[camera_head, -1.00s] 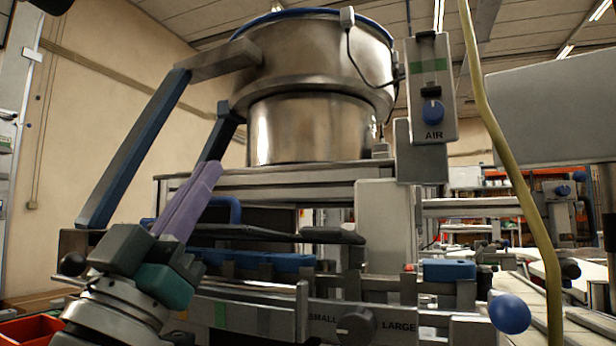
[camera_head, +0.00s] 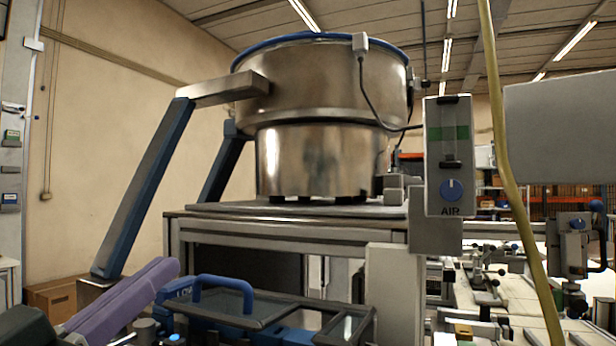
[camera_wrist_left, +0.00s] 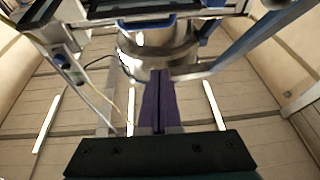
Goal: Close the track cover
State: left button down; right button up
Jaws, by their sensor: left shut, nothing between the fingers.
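My left gripper (camera_head: 172,264) comes in at the lower left of the head view, its purple fingers shut with nothing between them. The fingers also show together in the left wrist view (camera_wrist_left: 158,76), pointing toward the metal bowl. The dark-framed panel (camera_head: 268,317) with a blue handle (camera_head: 222,285) looks like the track cover. It lies low in the head view, right of my fingers, and its lower part is cut off by the picture edge. I cannot tell whether it is fully closed, or whether my fingers touch it. My right gripper is not in view.
A large metal bowl (camera_head: 312,160) stands on the machine frame above the cover. A sloping blue-grey strut (camera_head: 145,190) rises at the left. The AIR control box (camera_head: 449,160) and a yellow hose (camera_head: 507,130) stand at the right.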

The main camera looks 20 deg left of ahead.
pick_arm(q)
notch_tip(320, 180, up, 4)
jog(key=s+g+h+p, duration=0.1)
jog(key=g+p, duration=0.3)
jog(key=p, duration=0.4)
send_over(212, 311)
jog(key=w, duration=0.2)
jog(key=shift+s+f+m, duration=0.2)
jog(key=shift+s+m, duration=0.05)
jog(key=shift+m, duration=0.15)
jog(key=f, duration=0.1)
jog(key=s+f, duration=0.1)
jog(key=f, duration=0.1)
jog(key=shift+s+f, duration=0.15)
jog(key=shift+f, duration=0.1)
jog(key=shift+s+f, duration=0.1)
jog(key=shift+f, duration=0.15)
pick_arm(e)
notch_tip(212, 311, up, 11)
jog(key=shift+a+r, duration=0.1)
